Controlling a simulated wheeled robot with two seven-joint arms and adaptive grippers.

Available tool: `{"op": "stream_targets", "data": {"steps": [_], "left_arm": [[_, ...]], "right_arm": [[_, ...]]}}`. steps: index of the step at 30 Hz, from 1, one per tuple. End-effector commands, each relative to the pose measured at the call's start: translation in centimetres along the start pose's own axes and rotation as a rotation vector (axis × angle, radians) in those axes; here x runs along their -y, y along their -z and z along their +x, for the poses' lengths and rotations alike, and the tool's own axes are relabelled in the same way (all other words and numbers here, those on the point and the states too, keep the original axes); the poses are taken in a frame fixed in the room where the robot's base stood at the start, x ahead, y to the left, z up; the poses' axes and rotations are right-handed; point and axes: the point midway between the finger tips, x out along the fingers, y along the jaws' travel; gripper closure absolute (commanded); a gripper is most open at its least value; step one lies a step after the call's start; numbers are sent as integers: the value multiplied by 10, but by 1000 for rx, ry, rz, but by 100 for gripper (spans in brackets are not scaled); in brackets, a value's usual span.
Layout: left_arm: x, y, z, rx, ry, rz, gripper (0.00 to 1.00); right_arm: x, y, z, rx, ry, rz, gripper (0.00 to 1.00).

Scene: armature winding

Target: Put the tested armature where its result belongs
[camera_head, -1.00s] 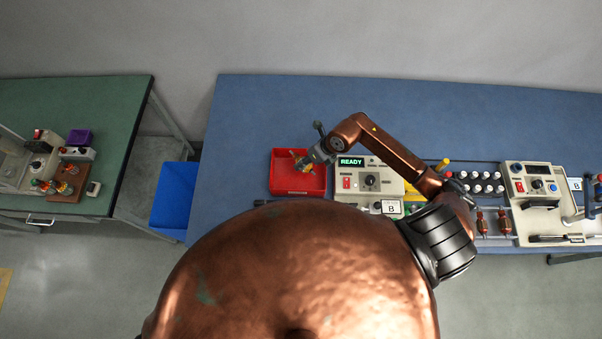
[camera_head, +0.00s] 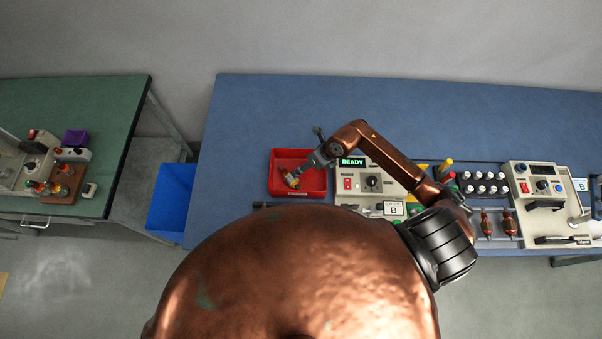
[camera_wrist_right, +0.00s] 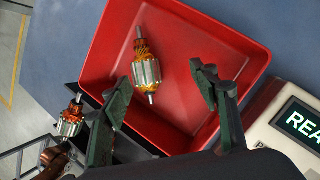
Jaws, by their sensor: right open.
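An armature (camera_wrist_right: 147,70) with orange-copper windings and a silvery core is in the red bin (camera_wrist_right: 105,55). It lies between the spread fingers of my right gripper (camera_wrist_right: 165,92), with a gap on both sides. The same armature (camera_head: 290,180) shows in the head view inside the red bin (camera_head: 311,157). I cannot tell whether the armature rests fully on the bin floor. The tester (camera_head: 372,181) beside the bin shows READY. My left gripper is not in view.
Another armature (camera_wrist_right: 72,119) sits outside the bin at lower left. Two armatures (camera_head: 509,222) stand right of the tester, near a second instrument (camera_head: 541,187). A blue bin (camera_head: 171,195) is left of the blue bench. The bench behind the red bin is clear.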

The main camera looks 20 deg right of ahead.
Motion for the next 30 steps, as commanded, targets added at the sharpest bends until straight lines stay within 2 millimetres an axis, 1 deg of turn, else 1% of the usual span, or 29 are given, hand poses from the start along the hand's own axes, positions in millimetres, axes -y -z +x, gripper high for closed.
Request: {"op": "stream_targets", "data": {"steps": [7, 11, 14, 21, 24, 27, 30], "left_arm": [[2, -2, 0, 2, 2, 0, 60], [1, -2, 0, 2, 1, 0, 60], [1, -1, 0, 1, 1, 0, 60], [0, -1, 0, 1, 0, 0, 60], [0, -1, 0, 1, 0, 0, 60], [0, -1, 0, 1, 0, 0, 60], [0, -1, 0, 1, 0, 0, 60]], "right_arm": [[1, 1, -1, -3, 2, 0, 45], [2, 1, -12, -1, 3, -2, 45], [2, 1, -29, -1, 5, -3, 45], [2, 1, -80, -1, 5, -3, 45], [1, 1, -97, -1, 3, -3, 45], [1, 0, -109, 0, 2, -1, 45], [0, 1, -117, -1, 1, 0, 45]]}}
